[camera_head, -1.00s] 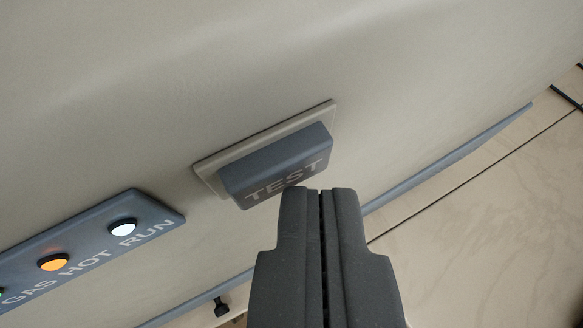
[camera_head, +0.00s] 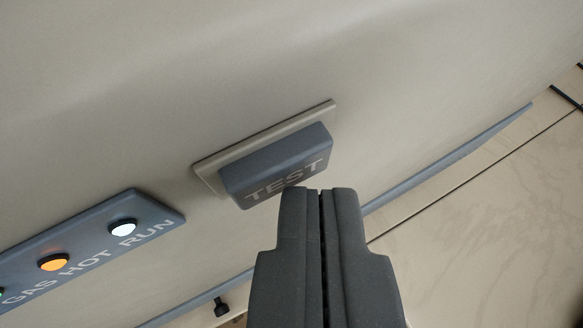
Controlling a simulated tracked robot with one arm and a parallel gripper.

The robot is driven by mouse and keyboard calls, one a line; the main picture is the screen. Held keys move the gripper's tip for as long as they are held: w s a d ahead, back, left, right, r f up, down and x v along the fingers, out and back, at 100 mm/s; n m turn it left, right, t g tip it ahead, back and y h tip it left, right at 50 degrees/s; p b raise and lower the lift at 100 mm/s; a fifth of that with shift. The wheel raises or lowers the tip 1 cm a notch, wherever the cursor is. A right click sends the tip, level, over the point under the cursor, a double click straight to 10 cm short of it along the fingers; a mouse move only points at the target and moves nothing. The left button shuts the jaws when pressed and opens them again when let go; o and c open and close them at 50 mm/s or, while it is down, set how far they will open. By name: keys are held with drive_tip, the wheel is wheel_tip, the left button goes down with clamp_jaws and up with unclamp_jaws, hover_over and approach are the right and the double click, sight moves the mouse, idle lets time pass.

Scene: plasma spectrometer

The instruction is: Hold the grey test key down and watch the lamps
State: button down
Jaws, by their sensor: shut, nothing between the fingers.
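The grey test key (camera_head: 270,165), marked TEST, stands out from a beige bezel on the instrument's beige front panel. My gripper (camera_head: 320,192) is shut and empty, its tips at the lower right of the key's face and covering a small part of its edge. I cannot tell whether the tips touch the key. The lamp strip (camera_head: 90,255) is at the lower left. Its RUN lamp (camera_head: 123,228) shows white and its HOT lamp (camera_head: 54,262) shows orange. The GAS lamp is mostly cut off at the left edge, with a bit of green showing.
A blue-grey trim edge (camera_head: 450,160) runs along the bottom of the panel. Beyond it lies a pale wooden surface (camera_head: 480,230) with a dark seam. A small black knob (camera_head: 221,307) sits at the bottom. The panel around the key is clear.

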drive_tip(key=shift+s, duration=0.1)
idle(0.7)
drive_tip(key=shift+s+d+b, duration=0.25)
drive_tip(key=shift+s+b, duration=0.2)
drive_tip(key=shift+s, duration=0.2)
drive_tip(key=s, duration=0.1)
drive_tip(key=s+d+b, duration=0.1)
drive_tip(key=s, duration=0.1)
drive_tip(key=s+b, duration=0.1)
drive_tip(key=shift+s+d, duration=0.35)
drive_tip(key=shift+a, duration=0.1)
drive_tip(key=s+a+r+n+t+y+b, duration=0.1)
drive_tip(key=s+a+r+b, duration=0.3)
drive_tip(key=s+a+r, duration=0.4)
drive_tip(key=s+a+r+n+t+y+b, duration=0.1)
drive_tip(key=s+a+r+t+b, duration=0.2)
drive_tip(key=s+a+r, duration=0.4)
drive_tip(key=s+a+b, duration=0.1)
drive_tip(key=s+a, duration=0.3)
drive_tip(key=shift+s+a+r+t+b, duration=0.3)
drive_tip(key=shift+s+a+r+t, duration=0.05)
drive_tip(key=shift+s+a+t, duration=0.05)
